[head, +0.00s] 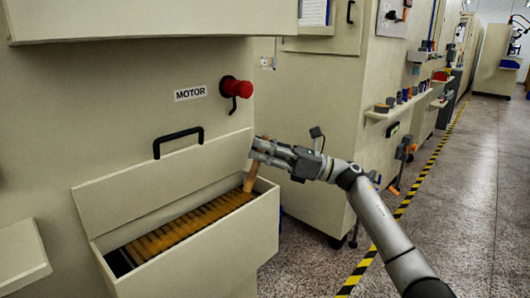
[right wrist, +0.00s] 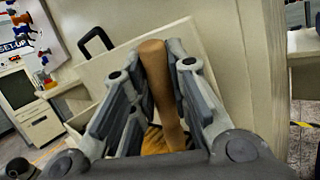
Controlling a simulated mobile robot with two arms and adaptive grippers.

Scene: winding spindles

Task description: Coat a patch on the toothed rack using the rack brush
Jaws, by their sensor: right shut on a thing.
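My right gripper (head: 272,149) is over the right end of an open cream drawer box below the MOTOR label. It is shut on the wooden handle of the rack brush (head: 251,178), which points down into the box. The handle (right wrist: 161,88) stands between the fingers in the right wrist view, and the brush's lower end is hidden. The toothed rack (head: 190,226), orange-brown with a row of teeth, lies inside the box. I cannot tell whether the brush touches the rack. My left gripper is not in view.
The box's raised lid (head: 165,184) with a black handle (head: 178,141) leans behind the rack. A red motor knob (head: 236,88) sticks out above. A shelf with small items (head: 400,108) is to the right. The speckled floor (head: 460,220) at right is clear.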

